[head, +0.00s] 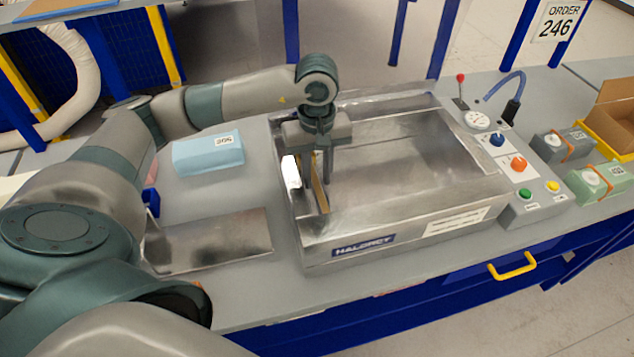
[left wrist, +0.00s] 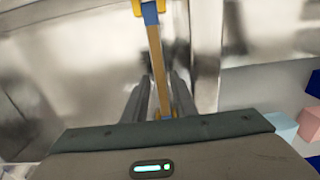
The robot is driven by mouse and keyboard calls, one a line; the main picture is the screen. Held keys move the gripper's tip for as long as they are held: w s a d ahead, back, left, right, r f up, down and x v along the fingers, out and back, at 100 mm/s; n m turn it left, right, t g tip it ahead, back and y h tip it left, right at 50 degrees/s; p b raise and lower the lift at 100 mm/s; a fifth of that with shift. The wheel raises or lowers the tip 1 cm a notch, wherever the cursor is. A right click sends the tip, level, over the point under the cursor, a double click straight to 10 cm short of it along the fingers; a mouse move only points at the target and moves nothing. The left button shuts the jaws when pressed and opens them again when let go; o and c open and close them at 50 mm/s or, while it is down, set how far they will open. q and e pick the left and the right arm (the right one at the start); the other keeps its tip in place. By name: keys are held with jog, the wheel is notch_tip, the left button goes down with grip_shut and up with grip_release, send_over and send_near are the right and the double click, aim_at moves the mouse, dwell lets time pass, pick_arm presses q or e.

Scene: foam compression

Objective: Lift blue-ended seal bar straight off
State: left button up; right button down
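The seal bar (head: 320,194) is a thin tan strip at the left inside of the open metal chamber (head: 400,213) of the machine. In the left wrist view the bar (left wrist: 156,50) runs away from me, with a blue section (left wrist: 150,15) and yellow fittings at its far end. My left gripper (head: 320,178) points down over the bar. In the left wrist view its fingers (left wrist: 160,92) stand on either side of the bar, with a narrow gap showing at the left finger. The bar sits low in the chamber. My right gripper is not in view.
A light blue block (head: 208,154) and a shiny metal plate (head: 210,241) lie left of the machine. A control panel (head: 525,178) with knobs and a gauge is at its right. Grey (head: 560,146) and green (head: 598,184) packs lie beyond, near a cardboard box (head: 612,110).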

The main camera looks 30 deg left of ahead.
aim_at(317, 185)
pick_arm(q)
jog(key=shift+f, duration=1.1)
grip_shut()
jog(key=shift+r, duration=0.1)
jog(key=shift+w+r, duration=0.1)
jog(key=shift+r, duration=0.65)
notch_tip(317, 185, up, 8)
jog(key=b, duration=0.3)
jog(key=shift+r, duration=0.2)
